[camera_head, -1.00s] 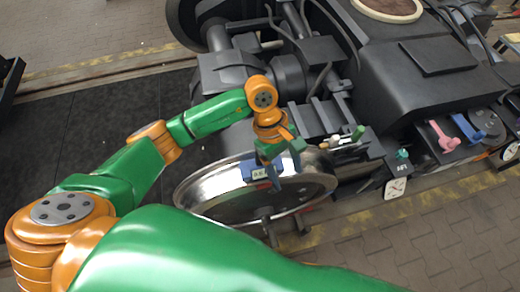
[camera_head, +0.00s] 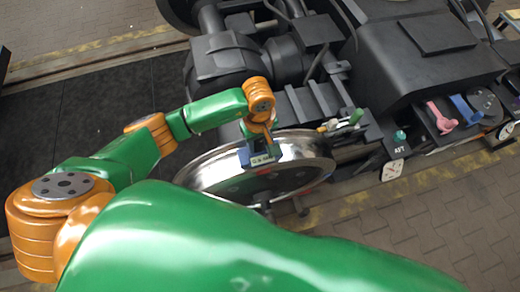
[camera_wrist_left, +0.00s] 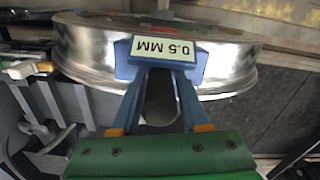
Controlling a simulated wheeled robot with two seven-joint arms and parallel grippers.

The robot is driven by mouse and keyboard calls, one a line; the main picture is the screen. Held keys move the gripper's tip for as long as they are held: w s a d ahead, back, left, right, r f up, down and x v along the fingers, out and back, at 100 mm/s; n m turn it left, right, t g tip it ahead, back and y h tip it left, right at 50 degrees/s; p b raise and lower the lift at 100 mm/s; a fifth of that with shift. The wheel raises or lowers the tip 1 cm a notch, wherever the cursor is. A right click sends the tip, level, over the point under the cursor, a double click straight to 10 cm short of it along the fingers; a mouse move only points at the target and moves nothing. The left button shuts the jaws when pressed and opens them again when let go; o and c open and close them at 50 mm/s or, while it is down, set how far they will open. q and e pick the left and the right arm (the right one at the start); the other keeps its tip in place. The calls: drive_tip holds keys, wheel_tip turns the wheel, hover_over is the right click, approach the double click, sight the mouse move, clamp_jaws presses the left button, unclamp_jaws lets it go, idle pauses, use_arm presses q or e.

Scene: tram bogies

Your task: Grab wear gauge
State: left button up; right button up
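The wear gauge (camera_head: 262,160) is a blue block with a pale label. It sits at the upper rim of the shiny steel wheel (camera_head: 195,183). In the left wrist view, the gauge (camera_wrist_left: 202,64) has a label reading 0.5 MM, upside down. My left gripper (camera_head: 264,139) is right at the gauge. In the left wrist view, the two blue fingers of my left gripper (camera_wrist_left: 160,80) stand apart and reach the gauge below its label. A grey rounded shape shows between them. Whether the fingertips touch the gauge is unclear. My right gripper is out of view.
The dark bogie frame (camera_head: 410,60) fills the back and right. Small green and white-handled tools (camera_head: 342,122) lie on it beside the wheel. Pink (camera_head: 440,118) and blue (camera_head: 466,108) items sit farther right. Paved floor (camera_head: 440,215) is clear in front.

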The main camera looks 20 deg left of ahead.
use_arm(q)
clamp_jaws()
